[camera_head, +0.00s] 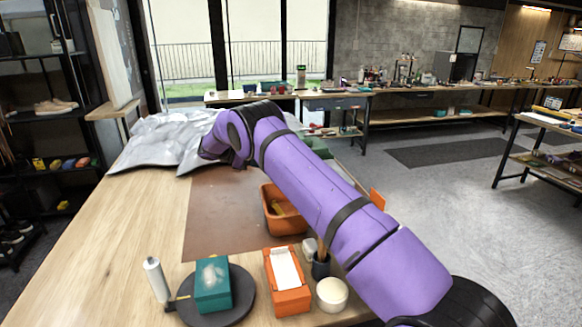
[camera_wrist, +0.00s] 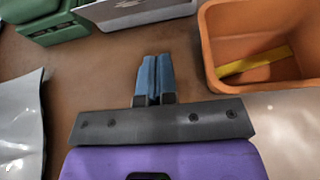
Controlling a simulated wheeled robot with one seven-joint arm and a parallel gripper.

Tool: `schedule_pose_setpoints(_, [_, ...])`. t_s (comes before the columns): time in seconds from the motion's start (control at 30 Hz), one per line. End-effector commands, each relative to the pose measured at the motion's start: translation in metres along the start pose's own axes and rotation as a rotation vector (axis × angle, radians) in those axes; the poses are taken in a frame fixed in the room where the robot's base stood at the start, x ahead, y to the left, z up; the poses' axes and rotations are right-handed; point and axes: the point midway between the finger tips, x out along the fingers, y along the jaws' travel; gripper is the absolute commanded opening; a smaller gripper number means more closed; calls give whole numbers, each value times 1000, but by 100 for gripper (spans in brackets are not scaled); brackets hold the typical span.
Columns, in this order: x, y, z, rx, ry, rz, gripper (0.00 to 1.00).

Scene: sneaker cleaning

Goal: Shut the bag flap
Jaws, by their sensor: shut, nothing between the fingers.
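A crumpled silver-grey sheet-like thing (camera_head: 160,138), which looks like the bag, lies at the far left of the wooden table. I cannot clearly make out which part of it is the flap. In the wrist view a smooth grey piece (camera_wrist: 20,125), probably part of it, shows at the left edge. My gripper (camera_wrist: 153,62) has blue fingers pressed together with nothing between them. It is over the brown mat (camera_wrist: 95,72), to the right of the grey piece and apart from it in the picture. In the head view my arm hides the gripper.
An orange bin (camera_head: 268,222) with a yellow item inside stands on the mat; it is right of my gripper in the wrist view (camera_wrist: 208,60). A green box (camera_wrist: 45,25) and a pale grey object (camera_wrist: 125,10) lie at the top. A teal box (camera_head: 213,290) stands at the table's front.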

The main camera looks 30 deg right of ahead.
Motion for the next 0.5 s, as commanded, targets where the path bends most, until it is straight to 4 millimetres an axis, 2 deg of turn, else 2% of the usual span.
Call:
schedule_pose_setpoints(0.1, [4,2,-8,-15,-18,2,0])
schedule_pose_setpoints(0.27, [17,3,-9,-17,-22,0,0])
schedule_pose_setpoints(0.5, [59,2,-8,-18,-20,-1,0])
